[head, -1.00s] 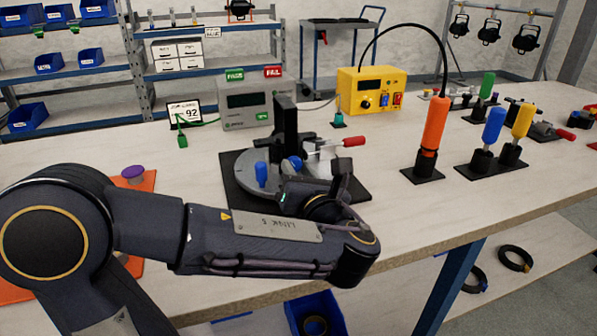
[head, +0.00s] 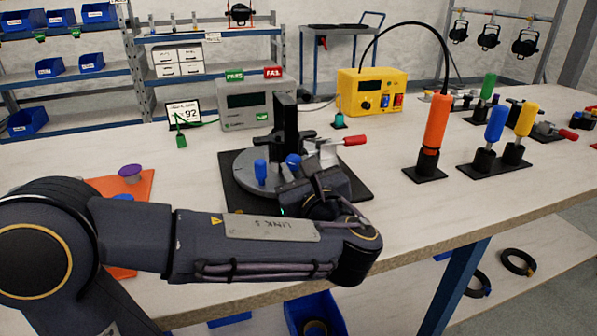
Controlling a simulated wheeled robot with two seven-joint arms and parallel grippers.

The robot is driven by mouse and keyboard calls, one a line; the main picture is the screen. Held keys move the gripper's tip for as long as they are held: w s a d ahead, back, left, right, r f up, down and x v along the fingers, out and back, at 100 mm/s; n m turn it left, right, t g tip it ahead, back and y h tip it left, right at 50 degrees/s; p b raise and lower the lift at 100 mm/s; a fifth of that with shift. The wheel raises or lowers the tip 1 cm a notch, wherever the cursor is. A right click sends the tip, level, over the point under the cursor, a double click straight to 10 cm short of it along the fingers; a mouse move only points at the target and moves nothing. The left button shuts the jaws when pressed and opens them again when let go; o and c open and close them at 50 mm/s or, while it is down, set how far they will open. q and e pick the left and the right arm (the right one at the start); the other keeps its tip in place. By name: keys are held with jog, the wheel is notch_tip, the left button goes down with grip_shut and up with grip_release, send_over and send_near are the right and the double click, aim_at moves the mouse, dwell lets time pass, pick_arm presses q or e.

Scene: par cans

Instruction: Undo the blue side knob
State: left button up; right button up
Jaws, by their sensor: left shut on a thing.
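The fixture is a round grey turntable (head: 237,178) on a black base plate, with a black upright bracket (head: 286,125) on it. A blue side knob (head: 293,160) shows low on the bracket, partly hidden by my gripper. A separate blue upright handle (head: 260,172) stands on the left of the turntable. My left gripper (head: 298,176) reaches in from the front right of the fixture and is shut on the blue side knob; its fingertips are mostly hidden by its own body. My right gripper is not in view.
A red-handled clamp (head: 354,141) sticks out to the right of the bracket. A grey tester (head: 252,104) and a yellow power unit (head: 370,92) stand behind. An orange driver (head: 436,122) stands upright to the right. Clear table lies between fixture and driver.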

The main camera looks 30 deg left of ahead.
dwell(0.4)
pick_arm(q)
jog(key=o, duration=1)
jog(key=shift+s+d, duration=0.25)
jog(key=shift+d, duration=0.15)
jog(key=p+v, duration=0.2)
jog(key=v, duration=0.5)
jog(key=shift+a, duration=0.1)
